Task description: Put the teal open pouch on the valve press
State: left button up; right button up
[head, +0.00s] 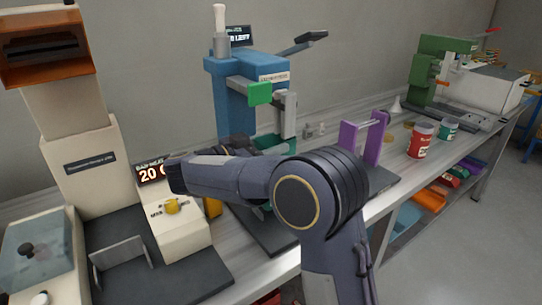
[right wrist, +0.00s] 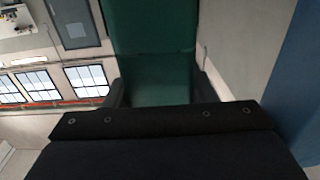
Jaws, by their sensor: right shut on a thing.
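My right gripper (head: 240,145) is in front of the blue press (head: 228,98), which I take to be the valve press. Its fingers are mostly hidden by my own arm in the head view. In the right wrist view, its two dark fingers (right wrist: 155,95) are shut on the teal pouch (right wrist: 155,45), one on each side. A teal patch of the pouch (head: 269,143) shows beyond the gripper in the head view, close to the press's lower front. Whether the pouch touches the press cannot be told. My left gripper is not in view.
A cream sealing machine (head: 80,160) with a lit display stands at left. A purple frame (head: 352,143), a red can (head: 420,140) and a teal can (head: 447,130) stand to the right. A green machine (head: 432,68) is at the far right end of the bench.

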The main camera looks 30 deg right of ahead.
jog(key=shift+w+d+f+b, duration=0.1)
jog(key=shift+d+f+b, duration=0.1)
jog(key=shift+f, duration=0.7)
jog(key=shift+w+d+f+b, duration=0.1)
jog(key=shift+d+f+b, duration=0.1)
jog(key=shift+f, duration=0.75)
jog(key=o, duration=0.7)
jog(key=shift+o, duration=0.2)
jog(key=s+a, duration=0.1)
jog(key=a, duration=1.1)
jog(key=shift+p, duration=0.35)
jog(key=shift+a, duration=0.1)
